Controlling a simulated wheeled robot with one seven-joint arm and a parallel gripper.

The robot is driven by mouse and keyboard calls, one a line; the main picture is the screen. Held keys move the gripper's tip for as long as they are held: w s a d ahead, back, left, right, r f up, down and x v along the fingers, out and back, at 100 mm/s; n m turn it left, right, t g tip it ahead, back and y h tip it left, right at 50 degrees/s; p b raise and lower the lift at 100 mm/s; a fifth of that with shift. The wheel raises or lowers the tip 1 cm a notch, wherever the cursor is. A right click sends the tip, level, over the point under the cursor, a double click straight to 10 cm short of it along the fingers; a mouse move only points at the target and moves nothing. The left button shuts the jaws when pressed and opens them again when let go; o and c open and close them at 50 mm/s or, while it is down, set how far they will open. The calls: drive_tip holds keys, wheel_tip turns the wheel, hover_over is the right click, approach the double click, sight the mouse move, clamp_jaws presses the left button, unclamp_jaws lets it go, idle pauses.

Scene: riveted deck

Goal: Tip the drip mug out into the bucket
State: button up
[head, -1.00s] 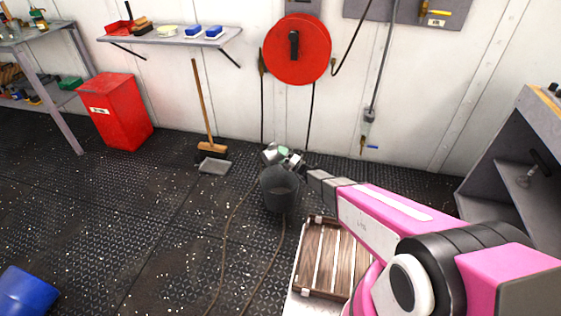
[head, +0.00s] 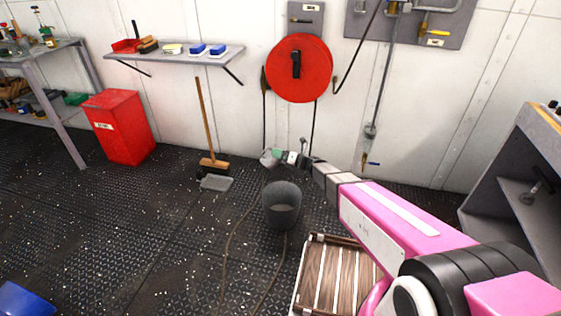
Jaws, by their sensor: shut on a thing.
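My gripper (head: 283,156) is at the far end of my pink arm and is shut on a small pale mug (head: 267,159), with a bit of green beside it. The mug is above and a little left of the dark grey bucket (head: 281,211) in the picture and apart from its rim. The mug looks tilted, but it is too small to tell how far or to see inside. The bucket stands upright on the deck with its mouth open upward. A paler patch shows low on its inside; I cannot tell what it is.
A wooden slatted crate (head: 338,278) stands right of the bucket, under my arm. A hose (head: 229,240) loops on the deck. A broom (head: 207,130), dustpan (head: 217,183) and red bin (head: 119,128) stand by the wall. A blue container (head: 24,302) is at lower left.

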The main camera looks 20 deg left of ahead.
sight(270, 148)
drive_tip(key=s+r+n+h, duration=0.1)
drive_tip(key=r, duration=0.1)
drive_tip(key=s+a+r+n+h, duration=0.1)
drive_tip(key=n, duration=0.1)
drive_tip(key=s+a+r+n+h, duration=0.1)
drive_tip(key=r+n, duration=0.1)
drive_tip(key=shift+a+r+h, duration=0.2)
drive_tip(key=shift+r+h, duration=0.1)
drive_tip(key=shift+s+a+r+n+t+h, duration=0.3)
drive_tip(key=shift+s+a+r+n+h, duration=0.1)
drive_tip(key=shift+r+n+h, duration=0.15)
drive_tip(key=shift+s+a+r+n+t+h, duration=0.25)
drive_tip(key=shift+a+r+n+t+h, duration=0.15)
drive_tip(key=shift+n, duration=0.25)
drive_tip(key=shift+d, duration=0.15)
